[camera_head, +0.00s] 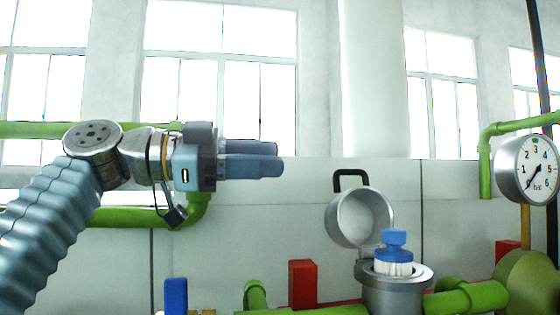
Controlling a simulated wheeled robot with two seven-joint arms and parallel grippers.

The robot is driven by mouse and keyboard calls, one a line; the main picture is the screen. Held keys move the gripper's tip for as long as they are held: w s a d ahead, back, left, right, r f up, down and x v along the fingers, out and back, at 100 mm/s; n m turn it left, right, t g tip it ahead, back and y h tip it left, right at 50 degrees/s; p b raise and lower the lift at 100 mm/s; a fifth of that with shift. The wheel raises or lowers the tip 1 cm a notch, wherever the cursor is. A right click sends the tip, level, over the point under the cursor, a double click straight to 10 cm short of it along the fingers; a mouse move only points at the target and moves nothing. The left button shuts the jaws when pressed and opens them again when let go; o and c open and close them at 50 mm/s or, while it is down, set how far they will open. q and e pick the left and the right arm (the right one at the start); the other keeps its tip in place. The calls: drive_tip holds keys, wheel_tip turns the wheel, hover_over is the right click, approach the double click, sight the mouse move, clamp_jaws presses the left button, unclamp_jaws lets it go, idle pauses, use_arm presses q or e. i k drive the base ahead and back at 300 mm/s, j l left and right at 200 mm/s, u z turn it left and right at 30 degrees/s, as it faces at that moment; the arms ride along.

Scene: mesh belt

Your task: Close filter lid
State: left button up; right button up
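The filter housing (393,297) is a grey metal cup at the lower right, set in the green pipe line. Its round lid (361,218) stands open, tilted up at the back left of the housing, with a black handle (350,177) on top. A blue-topped filter (395,247) with a white lower part sits upright in the housing's mouth. My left gripper (281,163) is left of and above the lid, pointing right, well apart from it. Its two fingers look close together, seen from the side, and I cannot tell the gap. My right gripper is not in view.
A pressure gauge (527,169) stands at the right edge near green pipes (470,298). A red block (302,284) and a blue block (176,296) stand at the bottom. A pale wall panel (270,230) is behind. The space between my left gripper and the lid is clear.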

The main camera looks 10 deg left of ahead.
sight(356, 218)
drive_tip(key=k, duration=1.5)
